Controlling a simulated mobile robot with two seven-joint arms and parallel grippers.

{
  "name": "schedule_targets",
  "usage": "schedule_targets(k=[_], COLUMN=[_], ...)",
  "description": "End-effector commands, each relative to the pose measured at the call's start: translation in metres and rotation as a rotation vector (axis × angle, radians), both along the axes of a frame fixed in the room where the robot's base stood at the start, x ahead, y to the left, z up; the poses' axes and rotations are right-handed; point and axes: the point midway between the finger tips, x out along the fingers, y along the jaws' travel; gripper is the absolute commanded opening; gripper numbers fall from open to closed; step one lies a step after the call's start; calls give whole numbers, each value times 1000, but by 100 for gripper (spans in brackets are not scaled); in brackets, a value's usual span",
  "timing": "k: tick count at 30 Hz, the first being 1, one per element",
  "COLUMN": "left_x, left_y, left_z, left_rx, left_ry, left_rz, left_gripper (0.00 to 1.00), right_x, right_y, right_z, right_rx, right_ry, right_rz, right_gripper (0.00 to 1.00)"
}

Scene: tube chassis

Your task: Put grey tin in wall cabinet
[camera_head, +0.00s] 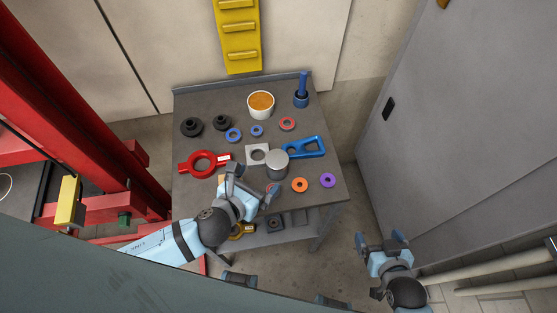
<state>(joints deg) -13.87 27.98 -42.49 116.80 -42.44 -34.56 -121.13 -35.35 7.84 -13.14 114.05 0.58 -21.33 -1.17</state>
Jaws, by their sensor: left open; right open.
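The grey tin (277,164) stands upright on the dark work table (185,108), right of its middle. My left gripper (254,181) is open at the table's near edge, just to the near left of the tin. Its fingers do not enclose the tin; whether one touches it I cannot tell. My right gripper (382,239) is open and empty, off the table's near right corner, above the floor. A large grey panel with a dark handle (388,108) is on the right; I cannot tell whether it is the wall cabinet.
A blue tool (308,147) and a square plate (256,148) lie beside the tin. Coloured rings, a red ring tool (203,160), an orange-filled cup (261,104) and a blue post (302,97) share the table. A red frame (75,100) stands left.

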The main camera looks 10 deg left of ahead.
Motion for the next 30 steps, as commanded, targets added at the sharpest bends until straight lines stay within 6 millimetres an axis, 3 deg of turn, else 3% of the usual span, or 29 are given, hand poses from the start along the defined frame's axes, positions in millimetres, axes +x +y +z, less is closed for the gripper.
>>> schedule_targets(k=[3,11,19,29,30], left_x=[18,36,71,77,77], left_y=[-6,-12,-25,-27,-26], left_z=[-6,-14,-30,-34,-34], left_rx=[-2,-3,-3,-3,-3], left_ry=[-1,0,1,2,2], left_rz=[2,2,2,0,0], left_gripper=[96,96,96,96,87], right_x=[0,0,0,0,0], right_y=[0,-1,-1,-2,-2], right_z=[2,4,7,6,6], right_rx=[-1,-1,-1,-2,-2], right_ry=[0,0,-1,-2,-2], right_rz=[-1,-2,-4,-3,-3], right_gripper=[92,92,92,92,92])
